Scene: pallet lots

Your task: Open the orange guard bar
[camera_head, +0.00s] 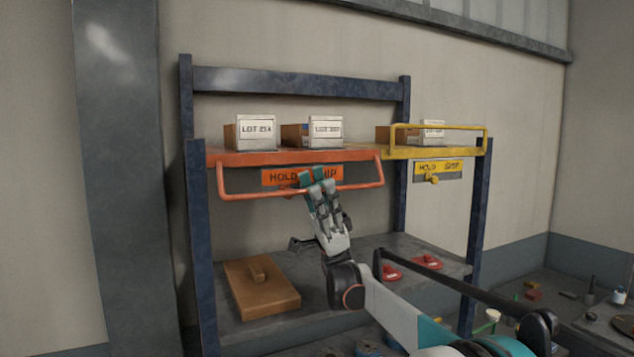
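The orange guard bar (358,187) is a thin U-shaped rail on the front of the orange shelf (225,157). It hangs down, with its crossbar below the shelf's front edge and in front of the orange hold/ship sign (278,177). My gripper (312,177) is at the middle of the crossbar, its teal fingertips pointing up and overlapping the bar and the sign. The fingers cover part of both. I cannot tell whether they are closed around the bar or only beside it.
Boxes labelled LOT (256,130) and (326,130) stand on the orange shelf. On the right, a yellow guard bar (455,127) stands raised above its shelf. Below are a brown lidded box (262,285) and red-handled items (427,261). Blue posts (203,250) flank the rack.

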